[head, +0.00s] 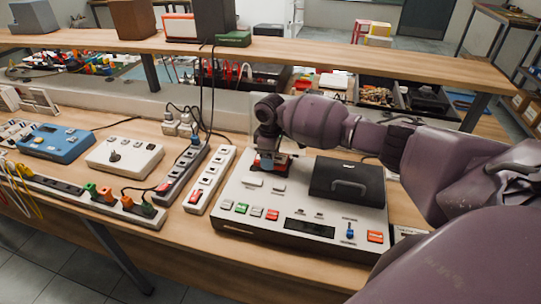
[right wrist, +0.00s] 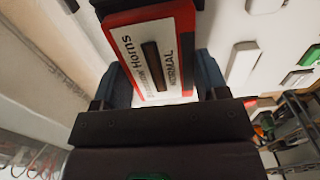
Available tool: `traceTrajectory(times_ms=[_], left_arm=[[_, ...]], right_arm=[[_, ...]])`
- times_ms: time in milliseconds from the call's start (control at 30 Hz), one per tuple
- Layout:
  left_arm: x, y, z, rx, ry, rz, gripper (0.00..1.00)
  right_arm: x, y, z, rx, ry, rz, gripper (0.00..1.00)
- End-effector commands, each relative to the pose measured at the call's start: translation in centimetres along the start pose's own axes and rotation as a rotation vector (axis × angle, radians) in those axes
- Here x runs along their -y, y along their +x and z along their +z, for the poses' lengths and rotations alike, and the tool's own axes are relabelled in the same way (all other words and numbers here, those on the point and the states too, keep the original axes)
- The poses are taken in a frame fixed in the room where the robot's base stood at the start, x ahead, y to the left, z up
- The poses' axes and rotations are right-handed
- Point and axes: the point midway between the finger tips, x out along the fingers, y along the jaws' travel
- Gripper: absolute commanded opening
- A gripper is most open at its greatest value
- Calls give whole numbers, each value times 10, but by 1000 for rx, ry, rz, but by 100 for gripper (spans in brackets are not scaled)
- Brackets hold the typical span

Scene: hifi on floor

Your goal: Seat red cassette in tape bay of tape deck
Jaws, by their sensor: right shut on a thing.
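The tape deck (head: 300,212) is a large cream unit on the bench, with a black handled panel (head: 345,182) on its right half. My right gripper (head: 270,163) is over the deck's back left part, pointing down. It is shut on the red cassette (head: 283,160), which has a white label reading "Horns" and "NORMAL". In the right wrist view the cassette (right wrist: 133,62) sits between the two fingers, its far end against a dark area (right wrist: 105,6), perhaps the tape bay. I cannot tell how deep the cassette is. My left gripper is out of view.
A cream power strip (head: 210,180) lies just left of the deck, and a grey one (head: 182,175) beside it. A cream box (head: 124,157) and a blue box (head: 56,142) stand further left. A raised wooden shelf (head: 300,55) runs behind the bench.

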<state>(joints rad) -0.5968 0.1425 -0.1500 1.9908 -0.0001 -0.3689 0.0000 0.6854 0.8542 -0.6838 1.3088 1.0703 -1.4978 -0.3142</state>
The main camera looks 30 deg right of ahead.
Motion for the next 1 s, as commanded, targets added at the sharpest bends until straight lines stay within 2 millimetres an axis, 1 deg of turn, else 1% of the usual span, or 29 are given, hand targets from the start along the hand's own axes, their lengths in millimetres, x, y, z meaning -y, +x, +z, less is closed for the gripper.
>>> traceTrajectory(times_ms=[600,1000], left_arm=[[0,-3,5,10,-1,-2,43],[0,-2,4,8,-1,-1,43]], right_arm=[[0,6,0,0,0,0,40],[0,10,0,0,0,-1,40]])
